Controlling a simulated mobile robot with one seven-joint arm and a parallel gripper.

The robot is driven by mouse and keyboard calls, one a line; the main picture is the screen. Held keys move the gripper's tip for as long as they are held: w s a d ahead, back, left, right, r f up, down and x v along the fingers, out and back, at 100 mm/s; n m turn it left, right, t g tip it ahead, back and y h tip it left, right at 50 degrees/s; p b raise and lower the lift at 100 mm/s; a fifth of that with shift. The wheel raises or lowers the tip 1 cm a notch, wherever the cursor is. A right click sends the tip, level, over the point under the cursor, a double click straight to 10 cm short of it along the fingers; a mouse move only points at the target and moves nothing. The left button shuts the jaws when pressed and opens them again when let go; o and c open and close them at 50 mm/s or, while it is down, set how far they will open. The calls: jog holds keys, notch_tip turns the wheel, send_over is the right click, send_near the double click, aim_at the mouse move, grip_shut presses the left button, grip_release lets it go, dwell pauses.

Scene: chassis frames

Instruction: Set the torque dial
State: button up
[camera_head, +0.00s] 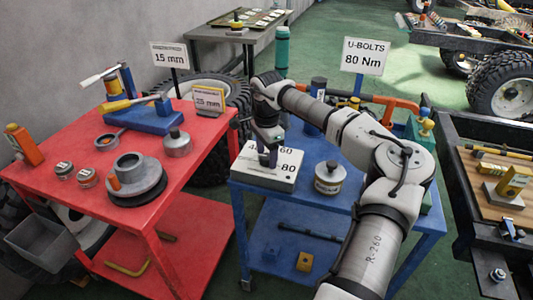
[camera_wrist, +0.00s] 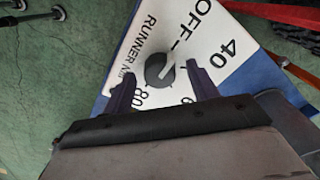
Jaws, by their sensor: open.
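The torque dial box (camera_head: 250,178) is white and sits at the left end of the blue cart; 60 and 80 show on its top. In the wrist view its face (camera_wrist: 225,75) reads OFF, 40, part of a 6, 80 and "RUNNER Nm". The dark round knob (camera_wrist: 158,72) has a pale pointer running up toward the gap between OFF and 40, close to the OFF dash. My gripper (camera_head: 268,157) is over the box, hiding the knob in the head view. Its open fingers (camera_wrist: 159,70) lie on either side of the knob, with visible gaps.
A sign (camera_head: 363,55) reads "U-BOLTS 80 Nm" behind the blue cart (camera_head: 410,222). A metal canister (camera_head: 330,178) stands just right of the box. The red cart (camera_head: 90,215) at left holds several tools and parts. My arm spans the blue cart's right part.

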aim_at(266, 156)
notch_tip(266, 156, up, 14)
jog(key=b, duration=0.1)
jog(key=shift+f, duration=0.25)
jog(key=shift+a, duration=0.1)
